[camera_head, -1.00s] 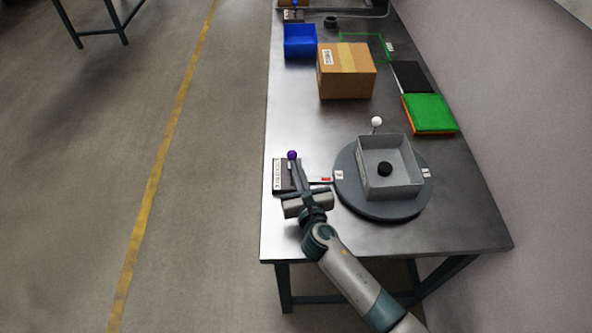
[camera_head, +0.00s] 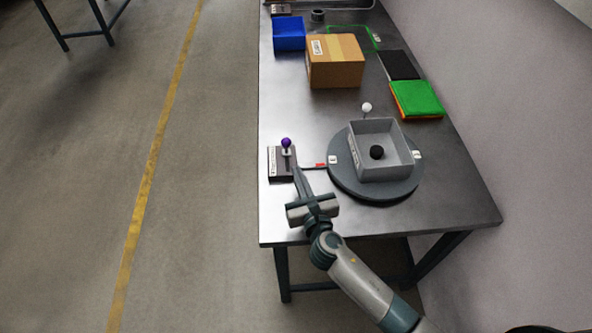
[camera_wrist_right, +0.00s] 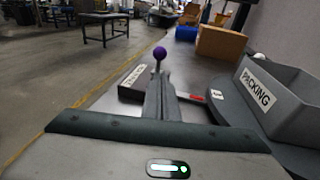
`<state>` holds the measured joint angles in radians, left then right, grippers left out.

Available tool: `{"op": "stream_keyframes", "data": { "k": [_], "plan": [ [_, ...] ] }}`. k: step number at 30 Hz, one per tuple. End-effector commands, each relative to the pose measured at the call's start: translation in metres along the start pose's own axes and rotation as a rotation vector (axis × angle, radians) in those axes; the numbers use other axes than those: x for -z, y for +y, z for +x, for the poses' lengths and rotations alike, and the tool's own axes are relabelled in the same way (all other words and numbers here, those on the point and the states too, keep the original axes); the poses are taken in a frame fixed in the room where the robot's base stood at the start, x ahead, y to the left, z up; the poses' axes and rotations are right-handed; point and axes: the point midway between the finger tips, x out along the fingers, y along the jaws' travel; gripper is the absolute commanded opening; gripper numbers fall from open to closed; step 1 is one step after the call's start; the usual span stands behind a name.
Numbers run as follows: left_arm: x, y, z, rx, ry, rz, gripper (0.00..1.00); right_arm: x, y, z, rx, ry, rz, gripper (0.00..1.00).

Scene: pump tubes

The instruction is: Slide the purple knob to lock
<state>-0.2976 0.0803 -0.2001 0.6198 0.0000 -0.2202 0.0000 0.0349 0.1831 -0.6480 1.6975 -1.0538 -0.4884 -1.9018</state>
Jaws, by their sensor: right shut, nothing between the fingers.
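The purple knob (camera_head: 286,142) stands on a short stem on a dark block with a white label (camera_head: 281,164), near the table's left edge. It also shows in the right wrist view (camera_wrist_right: 159,53), just beyond the fingers. My right gripper (camera_head: 297,170) is shut and empty, its fingertips beside the block's right edge, to the near right of the knob. In the right wrist view the closed fingers (camera_wrist_right: 162,92) overlap the block, so contact there cannot be told. My left gripper is not in view.
A dark round turntable (camera_head: 342,183) right of the block bears a grey box (camera_head: 366,172) with a black ball inside. A red-marked bar (camera_head: 320,166) lies between block and turntable. A cardboard box (camera_head: 336,70), blue bin (camera_head: 289,34) and green stack (camera_head: 416,99) stand farther back.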

Motion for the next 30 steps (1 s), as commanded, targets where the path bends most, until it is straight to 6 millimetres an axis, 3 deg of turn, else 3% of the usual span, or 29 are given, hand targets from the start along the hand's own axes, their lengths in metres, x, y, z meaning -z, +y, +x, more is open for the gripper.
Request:
{"op": "stream_keyframes", "data": {
  "k": [12,30],
  "plan": [
    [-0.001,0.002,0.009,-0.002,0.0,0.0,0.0,0.001,0.0,-0.056,-0.001,0.001,0.0,0.0],
    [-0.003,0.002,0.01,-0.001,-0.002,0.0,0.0,0.0,0.0,-0.064,0.0,0.0,0.0,0.0]
  ]
}}
